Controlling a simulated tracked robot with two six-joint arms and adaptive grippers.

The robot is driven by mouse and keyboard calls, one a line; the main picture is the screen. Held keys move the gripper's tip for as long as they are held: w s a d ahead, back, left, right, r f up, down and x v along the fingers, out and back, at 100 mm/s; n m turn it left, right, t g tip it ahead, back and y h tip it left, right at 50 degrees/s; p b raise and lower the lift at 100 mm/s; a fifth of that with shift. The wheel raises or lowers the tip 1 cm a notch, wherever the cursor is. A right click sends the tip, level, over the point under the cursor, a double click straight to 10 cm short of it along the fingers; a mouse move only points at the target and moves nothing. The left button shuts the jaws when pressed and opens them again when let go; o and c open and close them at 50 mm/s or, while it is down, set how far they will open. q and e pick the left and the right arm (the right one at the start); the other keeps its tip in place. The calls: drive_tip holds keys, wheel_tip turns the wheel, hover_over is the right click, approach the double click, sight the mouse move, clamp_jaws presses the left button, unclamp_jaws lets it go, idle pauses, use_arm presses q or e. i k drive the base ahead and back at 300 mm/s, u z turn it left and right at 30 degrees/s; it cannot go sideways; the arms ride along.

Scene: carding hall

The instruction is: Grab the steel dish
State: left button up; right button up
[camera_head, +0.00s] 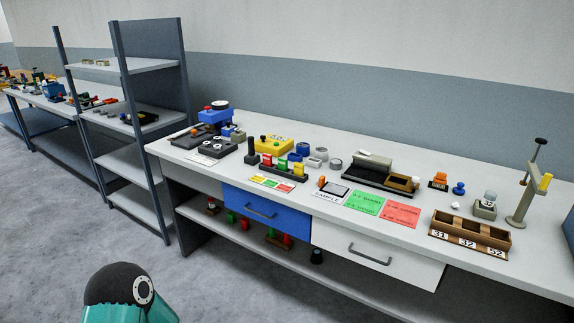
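Several small grey round pieces stand in the middle of the long workbench. One looks like a shallow metal dish (336,163), and it may be the steel dish; it is too small to be sure. A taller light grey ring or cup (319,153) stands just left of it. Neither of my grippers shows in the head view, and nothing is touching these pieces.
The workbench (420,238) has a blue drawer (266,212) and a white drawer (366,254). A black device (380,175) stands right of the dish, a yellow box (273,145) left. A compartment box (469,236) and a stand (527,190) are at right. Shelving (125,66) adjoins the bench's left end.

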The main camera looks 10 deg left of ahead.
sight(335, 164)
drive_tip(key=u, duration=0.45)
drive_tip(key=k, duration=0.55)
drive_tip(key=u, duration=0.35)
drive_tip(key=i, duration=1.6)
drive_tip(key=z, duration=0.5)
